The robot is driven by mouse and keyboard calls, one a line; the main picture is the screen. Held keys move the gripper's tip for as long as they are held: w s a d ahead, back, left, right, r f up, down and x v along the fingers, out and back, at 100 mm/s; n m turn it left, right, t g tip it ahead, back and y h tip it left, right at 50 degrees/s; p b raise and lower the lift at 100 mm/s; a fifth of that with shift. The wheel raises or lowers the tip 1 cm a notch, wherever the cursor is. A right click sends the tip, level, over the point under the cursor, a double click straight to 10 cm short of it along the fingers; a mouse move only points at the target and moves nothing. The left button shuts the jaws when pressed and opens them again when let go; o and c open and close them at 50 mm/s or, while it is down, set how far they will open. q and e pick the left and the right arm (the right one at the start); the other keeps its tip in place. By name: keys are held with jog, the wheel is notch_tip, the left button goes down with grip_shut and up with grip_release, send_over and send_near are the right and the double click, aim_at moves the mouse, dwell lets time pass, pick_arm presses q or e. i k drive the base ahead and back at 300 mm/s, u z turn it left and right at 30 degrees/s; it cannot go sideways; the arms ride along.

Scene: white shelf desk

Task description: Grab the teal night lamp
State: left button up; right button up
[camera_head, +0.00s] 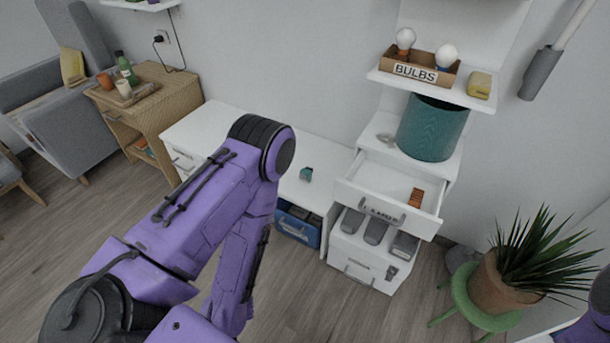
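A small teal object (306,174) stands on the white desk top, just right of my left arm; it may be the night lamp, but it is too small to tell its shape. A large ribbed teal cylinder (432,127), dark inside at the top, stands on the white shelf unit under the upper shelf; it looks like a shade or bin. My purple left arm crosses the middle of the view, bent at the elbow, and hides part of the desk. Its gripper does not show. Only a bit of my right arm shows at the lower right corner.
A drawer (388,194) stands open below the teal cylinder, with a small orange-brown item (416,197) inside. A bulb box (417,72) and a yellow item (480,85) are on the upper shelf. A potted plant (505,280) on a green stool stands at right.

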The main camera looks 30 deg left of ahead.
aim_at(308, 170)
jog(key=z, duration=0.15)
jog(key=i, duration=1.15)
jog(key=u, duration=0.8)
